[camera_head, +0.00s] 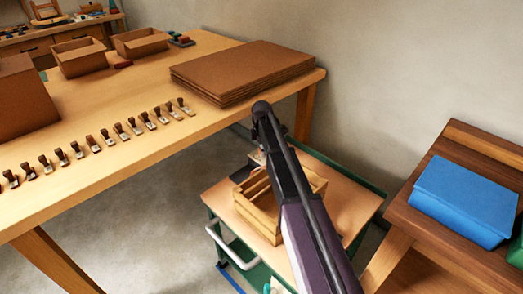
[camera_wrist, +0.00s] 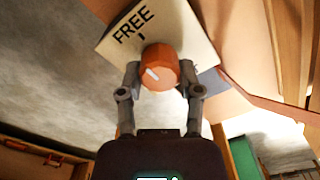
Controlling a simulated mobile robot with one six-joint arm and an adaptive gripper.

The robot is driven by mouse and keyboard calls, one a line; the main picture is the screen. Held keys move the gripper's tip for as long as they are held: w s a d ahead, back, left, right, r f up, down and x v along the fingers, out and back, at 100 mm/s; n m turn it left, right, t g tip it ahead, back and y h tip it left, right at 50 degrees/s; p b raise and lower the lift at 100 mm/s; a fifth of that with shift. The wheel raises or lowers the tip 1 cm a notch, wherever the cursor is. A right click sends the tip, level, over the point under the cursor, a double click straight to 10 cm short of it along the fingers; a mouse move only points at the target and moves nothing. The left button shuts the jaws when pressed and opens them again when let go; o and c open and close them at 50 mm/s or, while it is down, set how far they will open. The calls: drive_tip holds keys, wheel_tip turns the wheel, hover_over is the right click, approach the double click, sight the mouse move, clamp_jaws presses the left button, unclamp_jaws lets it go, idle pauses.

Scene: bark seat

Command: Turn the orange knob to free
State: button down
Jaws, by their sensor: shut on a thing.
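The orange knob (camera_wrist: 160,66) stands on a pale plate (camera_wrist: 180,25) in the wrist view. The plate has the black word FREE and a short black tick above the knob. A white line on the knob's face lies on its left part, slanting up to the left; it does not point straight at the tick. My gripper (camera_wrist: 160,76) is shut on the knob, with one finger on its left side and one on its right. In the head view my arm covers this spot, and I cannot make out the knob.
A wooden crate (camera_head: 243,204) stands on a green-framed cart (camera_head: 346,205) beneath my arm. The long workbench (camera_head: 150,154) holds stamps in a row, brown sheets (camera_head: 240,70) and boxes. A blue folded thing (camera_head: 465,200) lies on a wooden seat at the right.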

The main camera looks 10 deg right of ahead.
drive_tip(key=shift+s, duration=0.2)
drive_tip(key=shift+c, duration=1.3)
unclamp_jaws()
drive_tip(key=shift+w, duration=0.1)
drive_tip(key=shift+w+m, duration=0.1)
drive_tip(key=shift+m, duration=0.3)
